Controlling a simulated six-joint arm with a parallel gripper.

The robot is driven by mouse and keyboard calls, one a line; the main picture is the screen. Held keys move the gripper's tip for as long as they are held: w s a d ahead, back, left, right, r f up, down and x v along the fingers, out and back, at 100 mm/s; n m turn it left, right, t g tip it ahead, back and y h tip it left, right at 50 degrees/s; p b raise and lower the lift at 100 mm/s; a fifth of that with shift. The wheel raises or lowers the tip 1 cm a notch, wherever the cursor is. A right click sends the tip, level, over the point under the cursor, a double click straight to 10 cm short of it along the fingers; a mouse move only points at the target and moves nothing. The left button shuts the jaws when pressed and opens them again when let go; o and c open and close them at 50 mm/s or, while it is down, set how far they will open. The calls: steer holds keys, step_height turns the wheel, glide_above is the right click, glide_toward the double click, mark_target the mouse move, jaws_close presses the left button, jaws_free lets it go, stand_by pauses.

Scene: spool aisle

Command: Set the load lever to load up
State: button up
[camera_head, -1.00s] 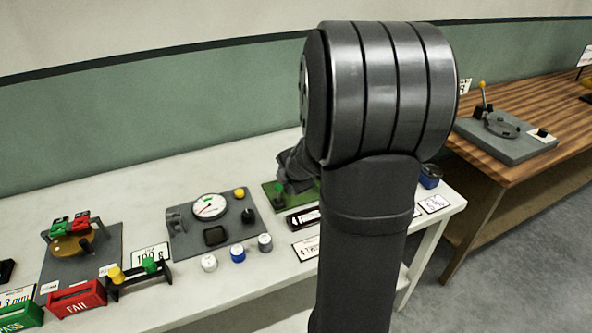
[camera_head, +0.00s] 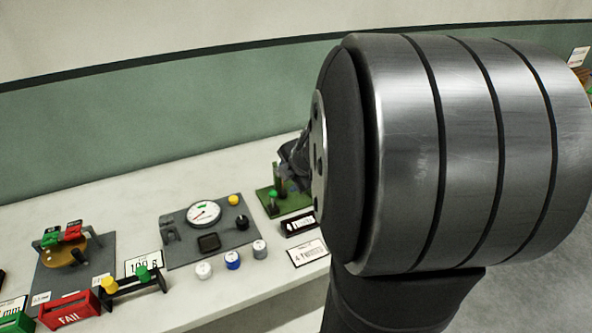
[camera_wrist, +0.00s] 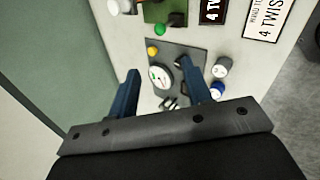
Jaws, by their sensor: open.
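A grey plate (camera_head: 180,246) on the white bench carries a round dial (camera_head: 204,213), a yellow knob (camera_head: 233,200), a black square part (camera_head: 209,242) and a black-knobbed lever (camera_head: 243,221). To its right a green base (camera_head: 290,196) holds a short green-knobbed stalk (camera_head: 272,195). I cannot tell from a readable label which is the load lever. In the wrist view my gripper (camera_wrist: 159,68) is open and empty, its blue fingers apart over the plate, with the dial (camera_wrist: 161,77) and black-knobbed lever (camera_wrist: 182,63) showing between them. In the head view my arm hides most of the gripper.
White, blue (camera_head: 232,260) and grey knobs stand along the plate's front. Label cards (camera_head: 307,252) lie to the right. At left are a device with red and green blocks (camera_head: 70,233), a yellow-and-green-knobbed rack (camera_head: 140,282) and a red FAIL bin (camera_head: 70,310).

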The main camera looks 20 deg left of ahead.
steer(key=shift+w+a+m, duration=0.1)
steer(key=shift+w+m, duration=0.1)
steer(key=shift+m, duration=0.2)
steer(key=c, duration=0.7)
steer(key=shift+w+a+m, duration=0.2)
steer(key=shift+w+m, duration=0.05)
steer(key=shift+m, duration=0.35)
jaws_close()
steer(key=m+g+h, duration=0.2)
steer(key=m+g, duration=0.3)
steer(key=m, duration=2.3)
glide_above(273, 198)
steer(key=w+d, duration=0.3)
steer(key=d, duration=0.1)
step_height(273, 198, down, 3)
steer(key=x, duration=0.9)
steer(key=shift+f, duration=0.35)
